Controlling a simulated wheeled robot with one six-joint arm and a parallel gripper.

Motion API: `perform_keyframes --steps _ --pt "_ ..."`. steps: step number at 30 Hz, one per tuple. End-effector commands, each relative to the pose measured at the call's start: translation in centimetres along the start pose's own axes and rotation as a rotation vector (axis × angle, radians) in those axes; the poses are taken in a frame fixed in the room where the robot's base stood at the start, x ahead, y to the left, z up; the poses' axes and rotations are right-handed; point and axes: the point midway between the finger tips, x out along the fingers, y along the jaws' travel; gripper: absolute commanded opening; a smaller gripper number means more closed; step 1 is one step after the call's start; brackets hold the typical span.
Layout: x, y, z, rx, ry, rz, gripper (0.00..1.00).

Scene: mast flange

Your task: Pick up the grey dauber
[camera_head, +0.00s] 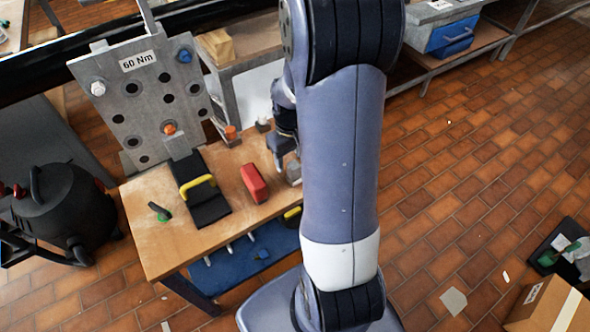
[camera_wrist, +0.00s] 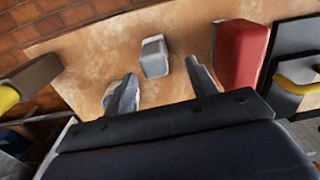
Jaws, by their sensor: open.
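The grey dauber (camera_wrist: 154,57) looks like a small, pale grey block on the wooden bench top in the wrist view. It is ahead of my gripper (camera_wrist: 162,84), roughly between the lines of its two fingers, and not between the fingertips. In the head view a pale grey block, apparently the same dauber (camera_head: 294,172), shows at the bench's right end, partly hidden by my arm. My gripper (camera_head: 283,147) is open and empty just beside it in that view. Its fingers are partly hidden there.
A red block (camera_wrist: 241,52) lies close to the right finger. A black case with a yellow handle (camera_head: 198,187) lies farther along the bench (camera_head: 150,240). An orange-topped item (camera_head: 231,134) and another small grey item (camera_head: 262,125) stand by the back edge. A perforated metal plate (camera_head: 130,90) rises behind.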

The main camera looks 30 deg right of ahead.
Motion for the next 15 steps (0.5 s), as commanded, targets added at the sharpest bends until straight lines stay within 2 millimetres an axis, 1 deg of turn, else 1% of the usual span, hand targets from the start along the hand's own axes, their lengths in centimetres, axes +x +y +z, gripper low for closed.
perform_keyframes --steps 4,10,12,15 --pt "1.4 0.3 0.2 0.002 -0.003 -0.001 0.55" --pt "4.4 0.7 0.3 0.000 -0.003 -0.001 0.55" --pt "5.0 0.7 0.3 0.000 -0.003 -0.001 0.55" --pt "5.3 0.8 0.2 0.000 0.000 0.000 0.55"
